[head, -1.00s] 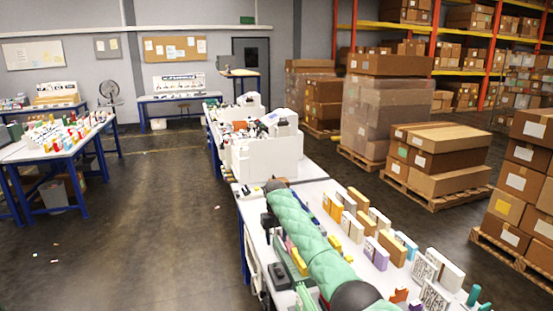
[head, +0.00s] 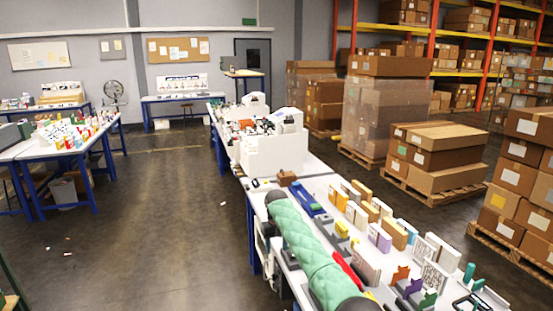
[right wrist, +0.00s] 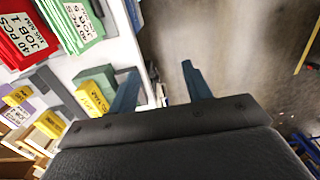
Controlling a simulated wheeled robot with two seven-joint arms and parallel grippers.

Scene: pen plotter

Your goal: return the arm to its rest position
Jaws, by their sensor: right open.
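My right arm in its green quilted sleeve (head: 305,245) lies across the head view above the left side of the near white table (head: 330,190). It has dark joints at both ends. Its jaws cannot be made out in the head view. In the right wrist view my right gripper (right wrist: 158,69) has two blue-teal fingers well apart, with nothing between them. The fingers show beside the table edge, with floor beyond. My left gripper is not in view.
The near table carries upright cards, a white labelled block (head: 433,277) and coloured parts. White machines (head: 273,153) stand behind it. Stacked cartons (head: 435,165) on pallets fill the right. A cluttered table (head: 60,152) stands at left.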

